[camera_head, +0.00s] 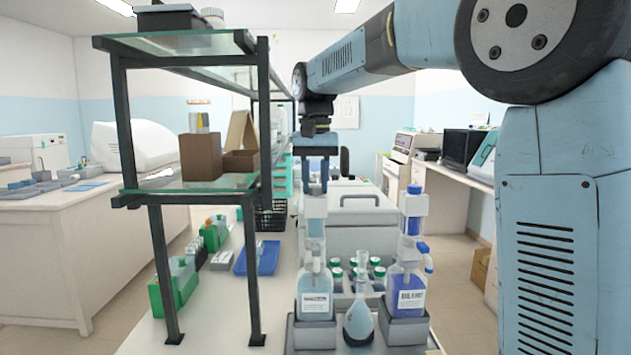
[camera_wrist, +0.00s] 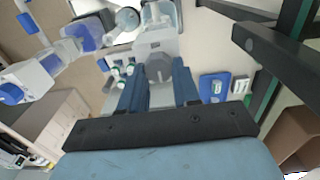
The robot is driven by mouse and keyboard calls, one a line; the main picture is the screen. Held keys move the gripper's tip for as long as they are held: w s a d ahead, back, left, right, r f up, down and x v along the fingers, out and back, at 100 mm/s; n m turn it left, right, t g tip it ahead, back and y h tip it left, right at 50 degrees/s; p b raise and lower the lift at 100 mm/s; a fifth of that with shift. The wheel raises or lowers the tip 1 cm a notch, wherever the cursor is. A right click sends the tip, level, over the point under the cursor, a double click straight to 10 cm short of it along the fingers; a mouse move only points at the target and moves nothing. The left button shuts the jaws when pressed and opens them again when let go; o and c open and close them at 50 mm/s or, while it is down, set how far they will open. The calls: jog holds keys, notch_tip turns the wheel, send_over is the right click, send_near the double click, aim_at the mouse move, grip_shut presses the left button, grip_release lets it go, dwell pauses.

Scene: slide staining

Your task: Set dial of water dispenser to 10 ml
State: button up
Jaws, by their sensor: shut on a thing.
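A bottle-top dispenser (camera_head: 315,285) with pale blue liquid stands on the left of a grey stand in the head view. Its label is too small to read. My gripper (camera_head: 316,188) points down at the top of this dispenser. In the wrist view, its fingers (camera_wrist: 158,85) are on either side of the dispenser's grey and white upper part (camera_wrist: 155,50) and shut on it. The dial marks and the setting cannot be read. A second dispenser (camera_head: 405,285) with purple-blue liquid and a blue cap stands to the right, apart from my gripper.
A glass flask (camera_head: 360,318) stands between the dispensers, with several green-capped bottles (camera_head: 376,270) behind. A glass shelf on dark posts (camera_head: 255,270) is close on the left. A blue tray (camera_head: 258,258) lies on the bench beyond it.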

jog(key=shift+n, duration=0.4)
jog(key=n, duration=0.3)
jog(key=shift+a+n, duration=0.15)
jog(key=shift+n, duration=0.25)
jog(key=n, duration=0.9)
jog(key=shift+s+a, duration=0.15)
jog(key=n, duration=0.4)
jog(key=shift+s, duration=0.1)
jog(key=shift+n, duration=0.3)
